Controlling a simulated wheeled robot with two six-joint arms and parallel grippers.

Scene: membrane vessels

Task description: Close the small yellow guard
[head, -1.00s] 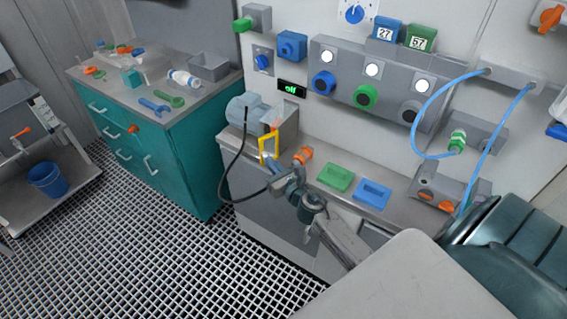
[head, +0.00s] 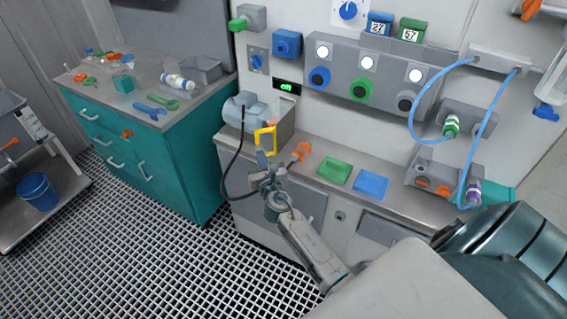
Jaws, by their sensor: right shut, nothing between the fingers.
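The small yellow guard (head: 257,140) is an open frame on the front of the grey machine with a motor, on the bench at the wall. It stands out from the machine's front face. My right gripper (head: 262,158) is shut and empty, with its bluish fingertips pointing up right at the guard's lower edge. I cannot tell whether they touch it. My right arm reaches in from the lower right. My left gripper is not in view.
An orange valve handle (head: 301,151) stands close right of my gripper. A green tray (head: 334,170) and a blue tray (head: 370,184) lie further right on the bench. A dark cable hangs left of my wrist. A teal cabinet (head: 190,150) stands left.

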